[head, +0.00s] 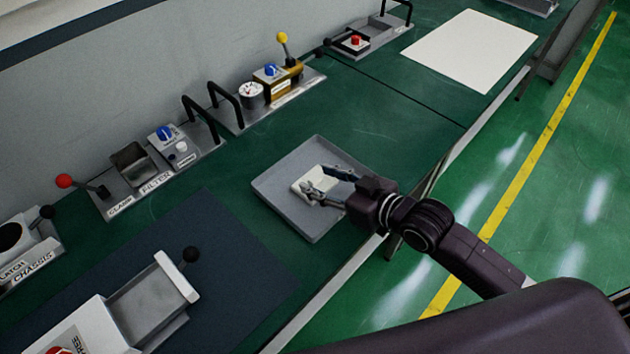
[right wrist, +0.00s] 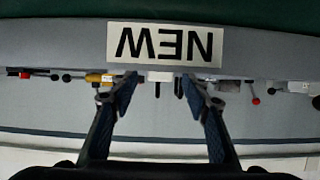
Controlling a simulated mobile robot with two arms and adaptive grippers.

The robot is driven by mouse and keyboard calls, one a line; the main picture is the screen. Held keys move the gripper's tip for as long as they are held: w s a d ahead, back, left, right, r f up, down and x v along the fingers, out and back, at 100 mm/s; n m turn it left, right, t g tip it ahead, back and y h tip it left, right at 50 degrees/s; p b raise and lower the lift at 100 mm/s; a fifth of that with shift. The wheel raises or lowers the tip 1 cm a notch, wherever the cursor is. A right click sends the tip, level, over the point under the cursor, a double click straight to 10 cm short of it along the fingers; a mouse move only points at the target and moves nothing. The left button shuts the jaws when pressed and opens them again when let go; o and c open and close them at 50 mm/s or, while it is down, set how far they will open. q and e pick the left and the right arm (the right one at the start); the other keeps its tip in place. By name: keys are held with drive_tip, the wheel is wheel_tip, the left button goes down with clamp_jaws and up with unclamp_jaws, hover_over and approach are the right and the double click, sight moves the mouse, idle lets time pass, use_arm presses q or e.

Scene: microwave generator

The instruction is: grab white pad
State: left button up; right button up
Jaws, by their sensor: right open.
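The white pad (head: 311,178) is a small pale block lying in a shallow grey tray (head: 283,193) on the green bench. My right gripper (head: 320,182) is open at the pad, and its fingers partly hide the pad's right side in the head view. In the right wrist view, the open fingers of my right gripper (right wrist: 159,77) reach toward the tray's front wall, which bears an upside-down "NEW" label (right wrist: 165,44). A small white block shows between the fingertips there, probably the pad. I cannot tell whether the fingers touch it. My left gripper is not in view.
A fixture marked "FILTER" (head: 150,187) and one with gauge and yellow-knobbed lever (head: 290,92) stand along the wall. A white device (head: 80,325) sits on a dark mat (head: 225,235) at the lower left. A white sheet (head: 470,50) lies farther along the bench.

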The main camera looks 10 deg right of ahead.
drive_tip(key=shift+c, duration=0.4)
drive_tip(key=c, duration=0.9)
drive_tip(key=shift+r, duration=0.1)
drive_tip(key=shift+c, duration=0.2)
